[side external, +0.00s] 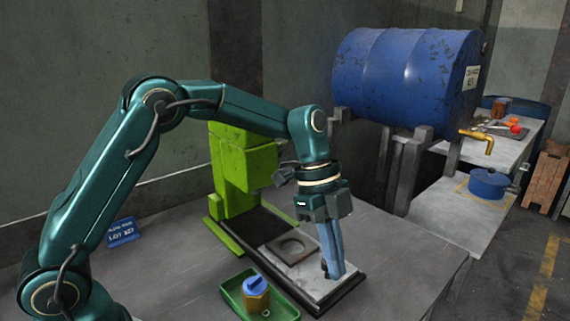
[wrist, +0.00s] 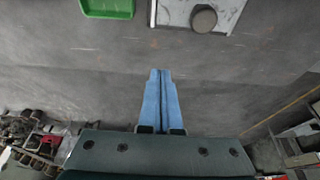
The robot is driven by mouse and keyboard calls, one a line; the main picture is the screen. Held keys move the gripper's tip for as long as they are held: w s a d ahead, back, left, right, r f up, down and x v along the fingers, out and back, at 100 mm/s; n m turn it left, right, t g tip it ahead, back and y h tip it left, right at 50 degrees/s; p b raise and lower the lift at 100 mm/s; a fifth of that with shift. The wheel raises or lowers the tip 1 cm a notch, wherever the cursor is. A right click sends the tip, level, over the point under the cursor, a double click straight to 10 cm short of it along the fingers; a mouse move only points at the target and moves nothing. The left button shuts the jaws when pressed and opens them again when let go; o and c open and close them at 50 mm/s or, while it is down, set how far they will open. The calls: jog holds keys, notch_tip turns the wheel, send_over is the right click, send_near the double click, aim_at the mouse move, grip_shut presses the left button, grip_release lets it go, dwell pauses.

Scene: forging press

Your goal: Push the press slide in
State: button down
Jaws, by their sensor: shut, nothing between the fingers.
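The green press (side external: 240,175) stands on the bench behind my gripper. Its slide (side external: 318,282) is a pale grey plate with a round recess, extending out from the press along a dark base. In the wrist view the slide's near end (wrist: 176,14) carries a round dark knob (wrist: 204,19). My gripper (side external: 335,275) points down at the slide's outer end, its blue fingers together and empty. In the wrist view the fingertips (wrist: 160,72) are over bare bench, short of the slide's edge; contact is not visible. The fingers partly hide the slide's outer end in the side view.
A green tray (side external: 232,301) holding a yellow and blue part (side external: 256,293) sits left of the slide. A blue drum (side external: 405,80) with a brass tap and a blue pot (side external: 488,184) stand to the right. Bare bench (side external: 405,262) lies right of the slide.

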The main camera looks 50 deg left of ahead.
aim_at(293, 274)
jog(key=x, duration=0.8)
jog(key=shift+s+f, duration=0.1)
jog(key=shift+f, duration=0.15)
jog(key=a, duration=0.3)
jog(key=shift+f, duration=0.15)
jog(key=shift+a, duration=0.4)
jog(key=a, duration=0.9)
jog(key=shift+a, duration=0.15)
